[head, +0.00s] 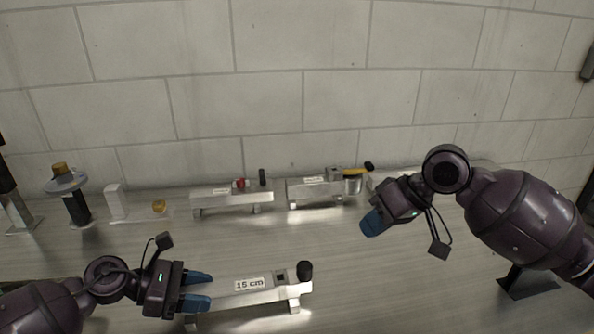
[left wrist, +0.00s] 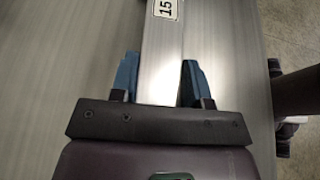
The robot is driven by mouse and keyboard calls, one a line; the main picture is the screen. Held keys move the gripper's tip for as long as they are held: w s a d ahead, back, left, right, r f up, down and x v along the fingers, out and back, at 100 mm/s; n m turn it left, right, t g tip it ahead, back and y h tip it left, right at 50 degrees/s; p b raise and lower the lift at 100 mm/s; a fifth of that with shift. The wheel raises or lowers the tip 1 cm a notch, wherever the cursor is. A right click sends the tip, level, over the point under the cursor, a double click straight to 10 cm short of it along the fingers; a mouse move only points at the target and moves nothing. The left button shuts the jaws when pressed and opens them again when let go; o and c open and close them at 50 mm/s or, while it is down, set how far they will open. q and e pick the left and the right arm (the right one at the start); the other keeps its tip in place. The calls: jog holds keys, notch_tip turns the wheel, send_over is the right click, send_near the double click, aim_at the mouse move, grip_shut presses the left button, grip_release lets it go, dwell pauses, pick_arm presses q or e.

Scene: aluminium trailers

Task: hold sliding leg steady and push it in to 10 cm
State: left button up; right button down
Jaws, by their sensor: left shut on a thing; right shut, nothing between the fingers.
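A long aluminium bar (head: 222,300) labelled "15 cm" (head: 249,284) stands on short feet near the front of the bench in the head view. A dark round knob (head: 305,271) is at its right end, beside a small dark square. My left gripper (head: 210,290) is shut on the bar's left part. In the left wrist view the bar (left wrist: 161,50) lies between the blue fingers of this gripper (left wrist: 158,68), with part of the label at the top edge. I cannot tell the sliding leg from the fixed body. My right gripper (head: 370,224) is shut and empty, above the bench, right of and behind the knob.
Two similar aluminium units, the left one (head: 230,199) and the right one (head: 313,190), stand at the back by the block wall. Several small items, including a white block (head: 116,202) and a round-topped stand (head: 77,207), are at back left.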

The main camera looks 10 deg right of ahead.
pick_arm(q)
jog(key=o, duration=1.2)
